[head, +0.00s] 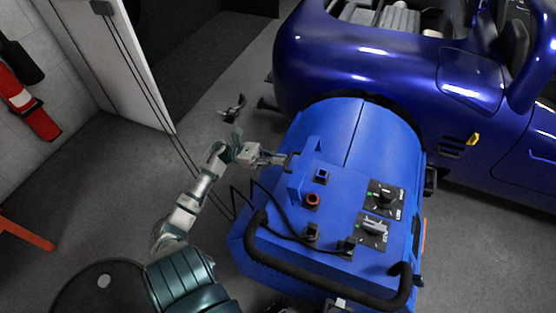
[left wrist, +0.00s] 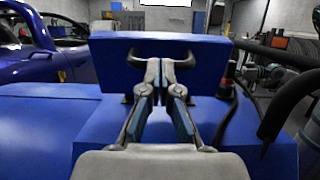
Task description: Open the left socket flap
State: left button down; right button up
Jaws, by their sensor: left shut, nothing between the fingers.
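A blue plate (head: 304,178) with a black curved handle stands upright on the left of the blue machine's top; it appears to be the left socket flap. Beside it, a blue socket (head: 322,176) and a red round socket (head: 312,200) are uncovered. In the left wrist view the plate (left wrist: 105,62) fills the middle, with its handle (left wrist: 184,62) partly hidden by my fingers. My left gripper (head: 282,159) is shut and empty, its tips at the plate's outer face by the handle; contact cannot be told.
The machine's top carries two rotary switches (head: 386,198) and black cabled plugs (head: 311,232). A thick black handrail (head: 330,284) runs along its near edge. A blue car (head: 350,60) stands close behind.

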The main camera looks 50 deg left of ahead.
pick_arm(q)
jog(key=v, duration=1.1)
jog(key=shift+a+f, duration=0.15)
jog(key=shift+a, duration=0.1)
